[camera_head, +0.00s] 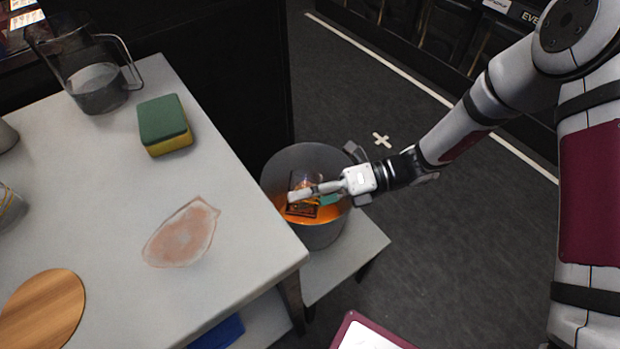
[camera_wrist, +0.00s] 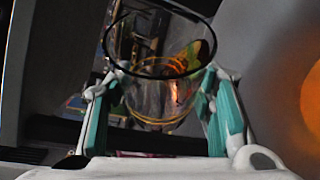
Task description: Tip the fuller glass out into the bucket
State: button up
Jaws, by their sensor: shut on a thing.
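My gripper (camera_head: 314,193) is over the mouth of the grey bucket (camera_head: 318,236), shut on a clear glass (camera_head: 302,210). In the wrist view the glass (camera_wrist: 150,50) sits between the two teal-padded fingers, its dark rim at the top. Orange shows inside the glass there, but I cannot tell whether it is liquid in it or seen through it. Orange liquid shows in the bucket below. The glass's exact tilt is hard to tell. Part of another glass (camera_head: 9,207) shows at the left edge of the table; its contents are unclear.
The white table (camera_head: 110,180) bears a jug (camera_head: 98,88) with clear liquid, a green-yellow sponge (camera_head: 165,122), a pinkish flat patch (camera_head: 180,235) and a round wooden board (camera_head: 42,310). The bucket stands on a lower white surface (camera_head: 350,250) beside the table. Dark floor (camera_head: 450,260) lies clear to the right.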

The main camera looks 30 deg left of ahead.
aim_at(292, 178)
jog(key=shift+w+r+m+g+b, duration=0.1)
jog(key=shift+r+m+g+b, duration=0.2)
jog(key=shift+m, duration=0.2)
jog(key=shift+w+a+f+m+g+b, duration=0.3)
jog(key=shift+w+m+b, duration=0.2)
jog(key=shift+w+b, duration=0.25)
jog(key=shift+f, duration=0.1)
jog(key=shift+w+a+r+m+g+y+p, duration=0.15)
jog(key=shift+r+m+y+p, duration=0.2)
jog(key=shift+m, duration=0.25)
jog(key=shift+d+r+m+g+y+p, duration=0.1)
jog(key=shift+r+m+g+y+p, duration=0.1)
jog(key=shift+m+p, duration=0.35)
jog(key=shift+w+a+r+m, duration=0.1)
jog(key=shift+r+m, duration=0.05)
jog(key=shift+m, duration=0.2)
jog(key=m, duration=0.1)
jog(key=w+r+m+y+p, duration=0.1)
jog(key=m, duration=0.1)
jog(key=shift+a+g, duration=0.2)
jog(key=shift+g, duration=0.15)
jog(key=n, duration=0.1)
jog(key=f+n+b, duration=0.1)
jog(key=s+n+h, duration=0.1)
jog(key=shift+s+d+f+n+t+b, duration=0.1)
jog(key=shift+d+f+n+t+b, duration=0.2)
jog(key=shift+t+b, duration=0.1)
jog(key=shift+s+f+n+h+b, duration=0.15)
jog(key=shift+f+n+h+b, duration=0.2)
jog(key=shift+n, duration=0.35)
